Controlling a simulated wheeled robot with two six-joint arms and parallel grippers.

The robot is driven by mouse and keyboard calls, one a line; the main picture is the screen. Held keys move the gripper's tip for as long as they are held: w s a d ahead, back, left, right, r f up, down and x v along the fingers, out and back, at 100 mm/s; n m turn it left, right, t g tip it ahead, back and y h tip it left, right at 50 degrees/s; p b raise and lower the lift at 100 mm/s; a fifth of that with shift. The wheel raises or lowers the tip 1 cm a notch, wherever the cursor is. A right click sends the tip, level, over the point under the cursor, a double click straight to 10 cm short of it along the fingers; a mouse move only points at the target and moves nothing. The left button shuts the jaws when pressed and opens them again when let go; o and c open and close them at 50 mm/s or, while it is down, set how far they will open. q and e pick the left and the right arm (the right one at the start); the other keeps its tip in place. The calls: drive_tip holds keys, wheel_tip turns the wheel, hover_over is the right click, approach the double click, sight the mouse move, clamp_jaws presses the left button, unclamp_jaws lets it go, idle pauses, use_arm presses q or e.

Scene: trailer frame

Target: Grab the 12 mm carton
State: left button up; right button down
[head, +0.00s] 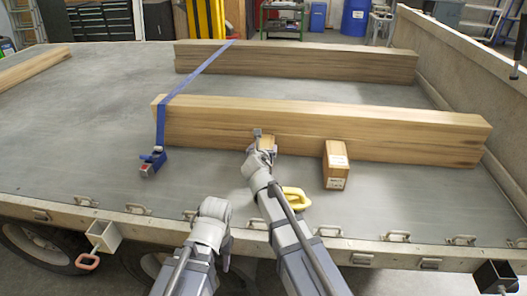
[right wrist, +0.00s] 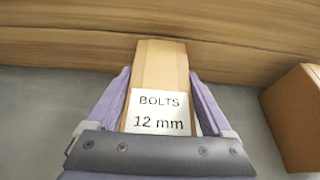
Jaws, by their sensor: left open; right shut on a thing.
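The 12 mm carton (right wrist: 160,68) is a small tan box with a white label reading "BOLTS 12 mm". It stands against the front timber beam and lies between the two fingers of my right gripper (right wrist: 160,100), which is shut on it. In the head view, the carton (head: 268,143) is partly hidden behind my right gripper (head: 260,145). A second brown carton (head: 337,165) with a white label stands to the right by the same beam; its print is too small to read. My left gripper (head: 212,212) is open, low over the trailer's near edge, its fingers hard to make out.
The front beam (head: 400,135) and a rear beam (head: 330,62) lie across the grey trailer bed (head: 80,140). A blue strap with a ratchet (head: 152,161) hangs over the front beam. A yellow loop-shaped object (head: 297,200) lies beside my right arm. A side wall (head: 455,75) bounds the right.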

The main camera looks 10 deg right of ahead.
drive_tip(key=shift+r, duration=0.2)
wheel_tip(320, 180, up, 18)
drive_tip(key=p, duration=1.8)
drive_tip(key=shift+f, duration=0.2)
drive_tip(key=shift+a, duration=0.1)
